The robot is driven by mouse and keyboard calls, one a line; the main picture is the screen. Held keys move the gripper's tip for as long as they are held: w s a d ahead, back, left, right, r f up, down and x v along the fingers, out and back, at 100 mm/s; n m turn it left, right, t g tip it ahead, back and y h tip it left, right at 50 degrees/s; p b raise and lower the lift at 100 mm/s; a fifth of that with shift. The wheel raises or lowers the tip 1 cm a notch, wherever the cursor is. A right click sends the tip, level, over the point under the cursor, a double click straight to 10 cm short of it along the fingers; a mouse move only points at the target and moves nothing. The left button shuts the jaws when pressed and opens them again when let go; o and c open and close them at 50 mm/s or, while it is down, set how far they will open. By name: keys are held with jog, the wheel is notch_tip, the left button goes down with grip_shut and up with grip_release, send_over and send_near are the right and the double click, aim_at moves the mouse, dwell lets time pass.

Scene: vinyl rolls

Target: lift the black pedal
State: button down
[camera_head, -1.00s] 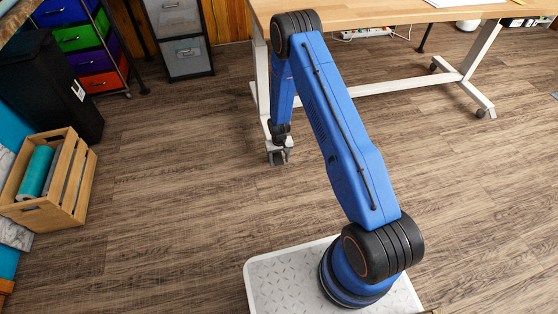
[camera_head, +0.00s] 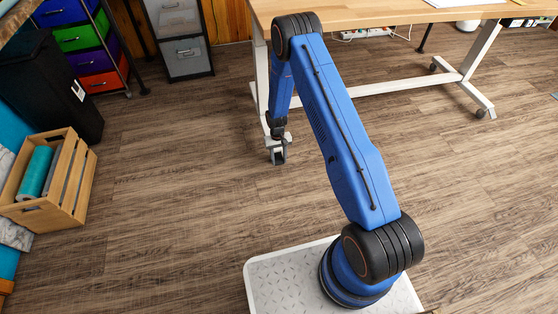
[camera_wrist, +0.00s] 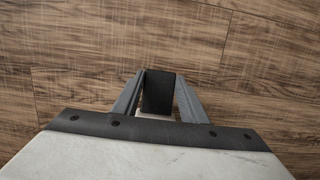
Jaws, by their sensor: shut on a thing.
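My gripper (camera_wrist: 158,95) shows in the wrist view with its two grey fingers on either side of a small black block, the black pedal (camera_wrist: 158,92). The fingers are shut on it. In the head view my gripper (camera_head: 278,155) hangs over the wooden floor near the table's left leg. The pedal is too small there to tell apart from the fingers. How high it is above the floor is hard to tell.
A wooden table (camera_head: 400,12) on white legs stands at the back. A wooden crate (camera_head: 72,195) with a teal roll (camera_head: 36,173) is at the left. Drawer units (camera_head: 180,45) stand at the back left. The floor (camera_head: 180,200) between is clear.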

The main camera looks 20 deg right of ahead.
jog(key=shift+w+r+g, duration=0.15)
jog(key=shift+r+g, duration=0.25)
jog(key=shift+g, duration=0.55)
jog(key=shift+w+r+g, duration=0.15)
jog(key=shift+r+g, duration=0.2)
jog(key=shift+g, duration=0.6)
jog(key=c, duration=1.1)
grip_release()
jog(key=v, duration=1.2)
jog(key=shift+w, duration=0.2)
jog(key=shift+s, duration=0.15)
